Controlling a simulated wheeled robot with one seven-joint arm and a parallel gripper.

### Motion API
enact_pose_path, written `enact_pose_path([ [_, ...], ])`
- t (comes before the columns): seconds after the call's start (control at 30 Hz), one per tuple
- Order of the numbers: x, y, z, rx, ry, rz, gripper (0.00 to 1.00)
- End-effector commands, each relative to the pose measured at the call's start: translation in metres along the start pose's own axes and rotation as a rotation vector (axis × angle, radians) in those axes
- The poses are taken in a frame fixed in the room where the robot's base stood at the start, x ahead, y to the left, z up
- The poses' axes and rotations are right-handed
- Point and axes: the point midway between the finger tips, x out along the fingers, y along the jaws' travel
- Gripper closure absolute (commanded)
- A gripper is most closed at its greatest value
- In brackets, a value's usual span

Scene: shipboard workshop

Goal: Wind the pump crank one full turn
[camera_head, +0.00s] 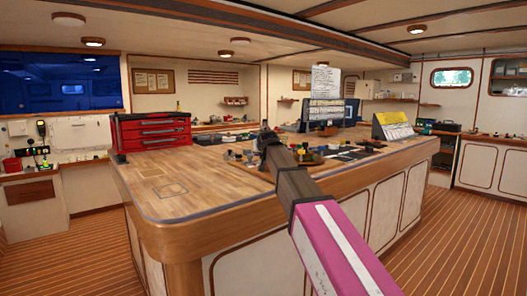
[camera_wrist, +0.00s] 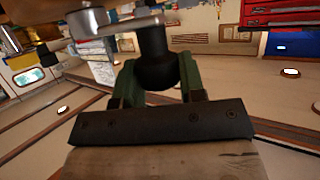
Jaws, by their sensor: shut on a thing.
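In the wrist view, my gripper (camera_wrist: 157,60) has its two green fingers shut on either side of a black rounded knob (camera_wrist: 157,76). The knob joins a grey metal crank arm (camera_wrist: 128,21), which leads to a round metal hub (camera_wrist: 88,21) at upper left. These look like the handle and arm of the pump crank. In the head view, my arm reaches from the lower right over the wooden counter (camera_head: 205,178). My gripper (camera_head: 266,140) is small and dark at its far end there. The crank cannot be made out clearly in that view.
A red drawer toolbox (camera_head: 150,131) stands on the counter's left end. A monitor (camera_head: 324,112) and a yellow-topped panel (camera_head: 394,125) stand toward the right. Small parts (camera_head: 312,154) lie near my arm. The counter's left front top is clear, with plank floor around it.

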Motion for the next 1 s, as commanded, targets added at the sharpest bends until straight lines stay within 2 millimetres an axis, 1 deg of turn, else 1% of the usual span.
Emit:
enact_pose_path([
  [0.13, 0.008, -0.004, -0.003, 0.039, -0.002, 0.100, 0.84],
  [0.6, 0.025, -0.003, -0.011, 0.170, -0.003, 0.414, 0.84],
  [0.8, 0.029, -0.001, -0.012, 0.208, -0.002, 0.501, 0.84],
  [1.0, 0.031, 0.001, -0.012, 0.229, -0.003, 0.547, 0.84],
])
